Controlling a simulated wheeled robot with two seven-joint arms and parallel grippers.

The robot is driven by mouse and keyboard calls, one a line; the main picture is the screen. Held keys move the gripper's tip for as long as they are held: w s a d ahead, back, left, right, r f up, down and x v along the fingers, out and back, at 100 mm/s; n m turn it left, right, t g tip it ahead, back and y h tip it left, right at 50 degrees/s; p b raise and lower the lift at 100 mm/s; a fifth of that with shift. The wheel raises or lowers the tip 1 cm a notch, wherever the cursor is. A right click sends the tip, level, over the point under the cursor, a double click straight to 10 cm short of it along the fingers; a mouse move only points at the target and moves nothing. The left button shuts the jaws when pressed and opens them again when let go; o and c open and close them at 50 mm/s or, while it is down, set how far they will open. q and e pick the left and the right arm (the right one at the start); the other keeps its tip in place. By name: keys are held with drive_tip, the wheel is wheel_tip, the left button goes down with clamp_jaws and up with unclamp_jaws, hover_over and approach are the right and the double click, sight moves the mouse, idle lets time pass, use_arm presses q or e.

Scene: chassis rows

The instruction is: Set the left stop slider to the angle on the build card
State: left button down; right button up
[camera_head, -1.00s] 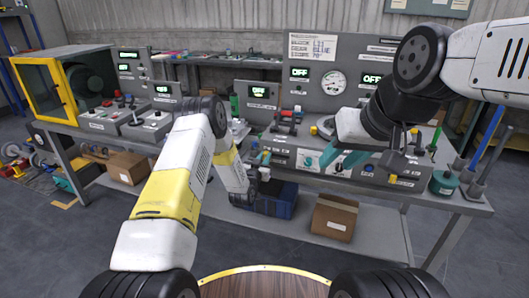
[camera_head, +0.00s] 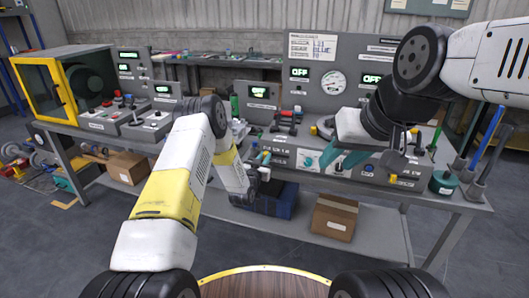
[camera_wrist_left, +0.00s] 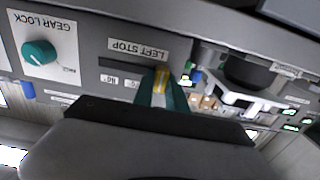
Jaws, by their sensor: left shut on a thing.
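In the left wrist view, the panel marked LEFT STOP (camera_wrist_left: 136,47) appears upside down, with a dark horizontal slot. The yellow slider handle (camera_wrist_left: 161,78) stands at the right end of the visible slot there. My left gripper (camera_wrist_left: 163,90) is shut on this handle, with a teal finger on each side. In the head view my left gripper (camera_head: 262,160) is at the front of the bench panel, small and partly hidden by its own wrist. The build card (camera_head: 312,46) hangs at the back; its last line seems to read 70. My right gripper (camera_head: 338,160) has teal fingers apart, empty, before the front panel.
The GEAR LOCK knob (camera_wrist_left: 39,52) is beside the slider panel in the wrist view. A round gauge (camera_head: 332,82) and OFF displays stand behind. A cardboard box (camera_head: 334,217) sits on the lower shelf.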

idle(0.5)
use_arm(q)
drive_tip(key=d, duration=0.2)
drive_tip(key=s+d, duration=0.1)
drive_tip(key=d, duration=0.1)
drive_tip(key=shift+s, duration=0.15)
drive_tip(key=shift+a, duration=0.1)
drive_tip(key=c, duration=1.3)
unclamp_jaws()
approach(276, 154)
drive_tip(key=shift+v, duration=0.8)
